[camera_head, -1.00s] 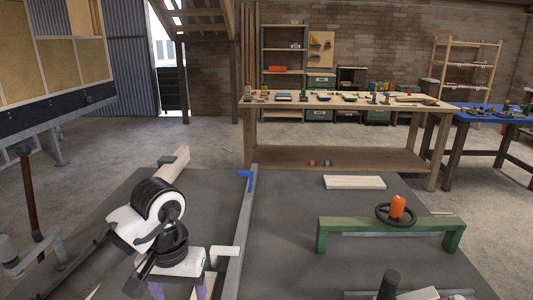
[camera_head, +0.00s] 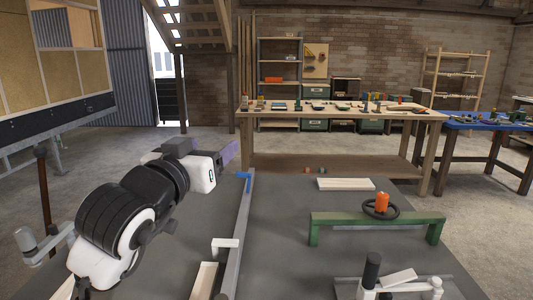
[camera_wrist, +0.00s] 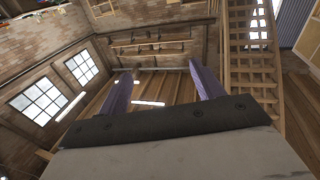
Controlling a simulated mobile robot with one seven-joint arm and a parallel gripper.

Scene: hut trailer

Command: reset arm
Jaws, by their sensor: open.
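My gripper (camera_head: 229,152) shows in the head view at the end of my white and black arm, left of the middle, above the grey work surface (camera_head: 284,250). Its purple fingers point right and away, near the metal rail. In the wrist view the two purple fingers (camera_wrist: 162,88) stand well apart with nothing between them. That view faces up toward the brick walls, windows and wooden roof.
A metal rail (camera_head: 241,225) with a blue piece (camera_head: 243,178) runs along the surface. To its right are a white board (camera_head: 346,184), a green beam (camera_head: 376,220) and an orange object (camera_head: 382,202) by a black wheel. A wooden workbench (camera_head: 345,112) stands behind.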

